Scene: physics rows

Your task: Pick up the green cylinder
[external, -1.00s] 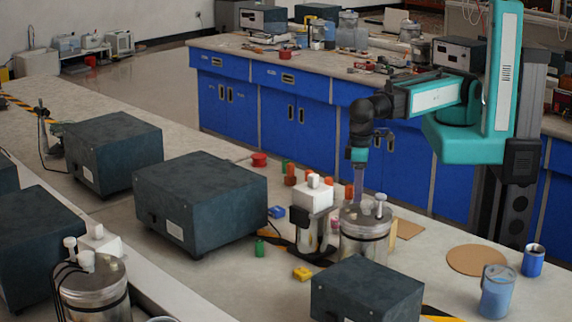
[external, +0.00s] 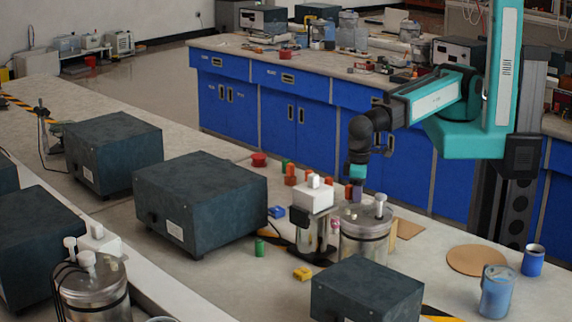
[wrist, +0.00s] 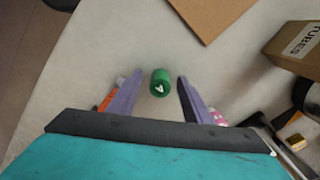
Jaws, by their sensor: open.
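In the wrist view a green cylinder (wrist: 160,82) with a white mark on its end lies between the two purple fingers of my gripper (wrist: 156,88). The fingers are open, with a gap on each side of the cylinder. In the external view my gripper (external: 356,192) points down behind the steel pot and its fingertips are partly hidden. Green cylinders also show there near the front of the big dark box (external: 260,247) and farther back by the orange blocks (external: 285,165). I cannot tell whether either is the one between my fingers.
A steel pot (external: 363,243) and a white-topped device (external: 313,200) stand close to my gripper. Orange blocks (external: 291,178) stand nearby. In the wrist view a brown board (wrist: 208,14) and a box marked TUBES (wrist: 297,48) lie beyond the fingers. Bare bench surrounds the cylinder.

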